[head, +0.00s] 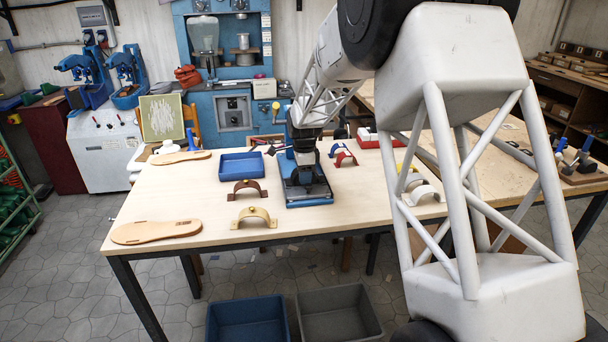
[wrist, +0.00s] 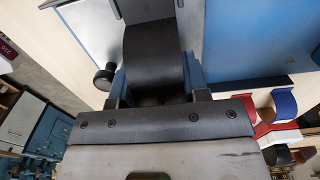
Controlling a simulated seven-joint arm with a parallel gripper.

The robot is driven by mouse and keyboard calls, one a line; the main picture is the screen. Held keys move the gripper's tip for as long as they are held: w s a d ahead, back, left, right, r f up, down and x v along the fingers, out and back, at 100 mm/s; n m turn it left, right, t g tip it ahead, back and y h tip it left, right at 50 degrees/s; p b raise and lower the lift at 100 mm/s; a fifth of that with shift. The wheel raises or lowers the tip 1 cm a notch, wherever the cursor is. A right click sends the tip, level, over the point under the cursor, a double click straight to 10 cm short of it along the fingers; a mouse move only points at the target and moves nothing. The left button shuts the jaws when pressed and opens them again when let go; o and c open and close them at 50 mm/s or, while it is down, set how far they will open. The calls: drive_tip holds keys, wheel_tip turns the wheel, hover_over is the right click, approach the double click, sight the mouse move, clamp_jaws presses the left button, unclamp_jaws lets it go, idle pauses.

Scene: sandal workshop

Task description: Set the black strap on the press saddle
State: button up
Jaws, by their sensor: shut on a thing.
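My gripper (wrist: 158,98) is shut on the black strap (wrist: 154,54), which curves away from the fingers in the wrist view. In the head view my gripper (head: 304,146) is low over the blue press (head: 309,198) on the table. The press's blue and grey parts lie close around the strap in the wrist view. The saddle is hidden behind my gripper and the strap, so I cannot tell whether the strap touches it.
A brown strap (head: 247,187) and a tan strap (head: 254,214) stand left of the press, near a blue tray (head: 242,178). Red and blue straps (head: 343,153) stand to its right. Sole-shaped pieces (head: 157,231) lie on the left of the table (head: 205,205).

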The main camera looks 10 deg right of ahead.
drive_tip(key=shift+f, duration=0.25)
idle(0.4)
drive_tip(key=o, duration=1.2)
drive_tip(key=shift+c, duration=0.2)
drive_tip(key=shift+o, duration=0.9)
drive_tip(key=shift+r, duration=3.45)
drive_tip(key=shift+r, duration=0.1)
